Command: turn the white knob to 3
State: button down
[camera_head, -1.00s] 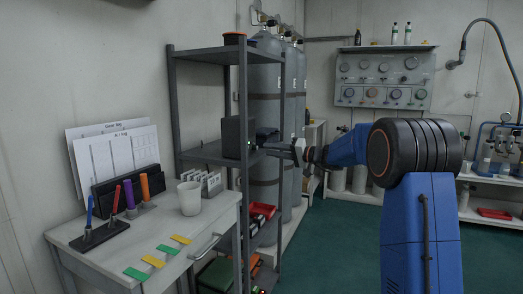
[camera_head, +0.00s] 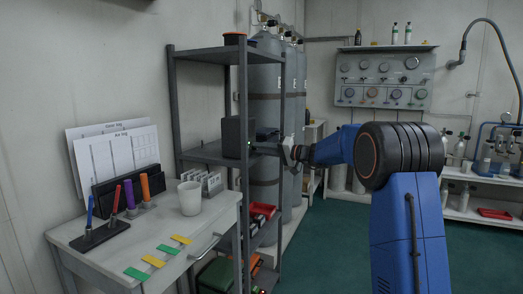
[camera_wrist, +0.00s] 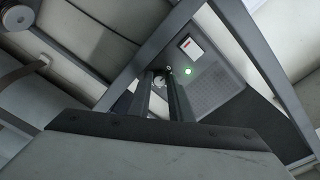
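A dark box (camera_head: 232,138) with a small green light stands on the middle shelf of the grey rack. In the wrist view its perforated face (camera_wrist: 215,85) shows the green light and a white label with red. A small pale round knob (camera_wrist: 160,82) shows between the far ends of my fingers. Its scale and setting are too small to read. My gripper (camera_head: 260,147) points left at the box's face. In the wrist view my gripper (camera_wrist: 160,78) has its two dark fingers apart, one on each side of the knob. I cannot see clear contact.
Rack posts (camera_head: 244,190) stand close by my gripper. Grey cylinders (camera_head: 266,100) stand behind the rack. A white desk (camera_head: 95,258) at the left holds pens, a cup (camera_head: 190,198) and coloured tags. A gauge panel (camera_head: 386,78) hangs on the back wall. Green floor is clear at the right.

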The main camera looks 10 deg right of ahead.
jog(key=shift+m, duration=0.3)
jog(key=shift+w+d+m+g, duration=0.1)
jog(key=shift+m+g, duration=0.35)
jog(key=shift+m, duration=4.5)
jog(key=shift+m+g, duration=0.45)
jog(key=shift+m, duration=4.5)
jog(key=c, duration=1.9)
grip_release()
jog(key=shift+o, duration=0.2)
jog(key=v, duration=1.7)
jog(key=shift+d+f, duration=0.25)
